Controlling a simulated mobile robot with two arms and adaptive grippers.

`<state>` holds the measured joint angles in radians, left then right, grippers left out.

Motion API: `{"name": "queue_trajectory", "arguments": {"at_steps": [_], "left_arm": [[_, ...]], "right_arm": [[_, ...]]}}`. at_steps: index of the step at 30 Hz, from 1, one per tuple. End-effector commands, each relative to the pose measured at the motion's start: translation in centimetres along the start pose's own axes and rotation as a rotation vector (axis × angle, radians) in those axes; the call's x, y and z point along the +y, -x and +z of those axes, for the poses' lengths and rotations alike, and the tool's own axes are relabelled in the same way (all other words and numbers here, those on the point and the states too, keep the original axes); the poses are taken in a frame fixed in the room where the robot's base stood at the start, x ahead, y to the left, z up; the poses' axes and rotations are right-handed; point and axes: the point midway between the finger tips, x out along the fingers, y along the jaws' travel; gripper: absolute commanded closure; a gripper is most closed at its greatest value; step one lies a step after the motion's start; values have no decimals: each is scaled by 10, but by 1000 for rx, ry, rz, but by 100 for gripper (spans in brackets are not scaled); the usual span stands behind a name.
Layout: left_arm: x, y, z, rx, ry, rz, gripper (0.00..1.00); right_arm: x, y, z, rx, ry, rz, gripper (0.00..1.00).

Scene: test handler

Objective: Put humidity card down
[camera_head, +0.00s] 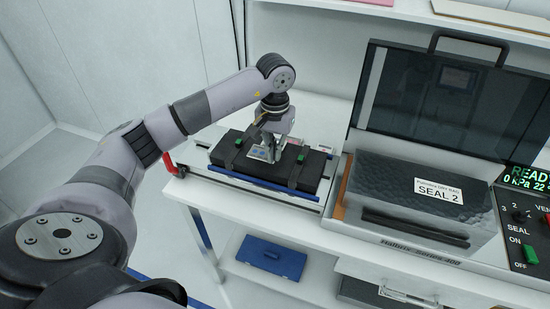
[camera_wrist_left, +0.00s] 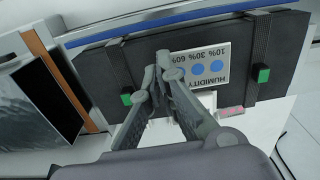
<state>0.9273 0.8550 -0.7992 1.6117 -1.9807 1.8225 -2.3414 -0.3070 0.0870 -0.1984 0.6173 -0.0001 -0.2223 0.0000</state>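The humidity card (camera_wrist_left: 208,68) is a small white card with blue dots and the words HUMIDITY 10% 30% 60%, upside down in the left wrist view. It is at the top of a black strapped block (camera_wrist_left: 120,65), between two green buckles; whether it touches the block is unclear. In the head view the card (camera_head: 259,154) shows partly below my left gripper (camera_head: 266,151), over the black block (camera_head: 226,150). In the wrist view the fingertips of my left gripper (camera_wrist_left: 167,68) are together at the card's edge, seemingly pinching it. My right gripper is not in view.
The block lies on a blue-edged tray (camera_head: 250,184) on a white bench (camera_head: 215,203). To its right stands a sealing machine (camera_head: 400,225) with a raised dark lid (camera_head: 430,95) and a silver bag labelled SEAL 2 (camera_head: 400,192). A blue case (camera_head: 271,258) sits on the lower shelf.

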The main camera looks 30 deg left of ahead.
Motion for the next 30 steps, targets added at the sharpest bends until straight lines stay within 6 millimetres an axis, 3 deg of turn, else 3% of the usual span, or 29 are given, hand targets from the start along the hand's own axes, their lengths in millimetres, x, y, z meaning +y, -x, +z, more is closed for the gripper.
{"name": "queue_trajectory", "arguments": {"at_steps": [7,19,30], "left_arm": [[1,-32,1,-3,-1,0,100],[0,-39,0,-1,-2,0,100],[0,-37,0,-1,-1,0,75]], "right_arm": [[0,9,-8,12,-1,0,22],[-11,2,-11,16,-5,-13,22],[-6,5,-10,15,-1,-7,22]]}}
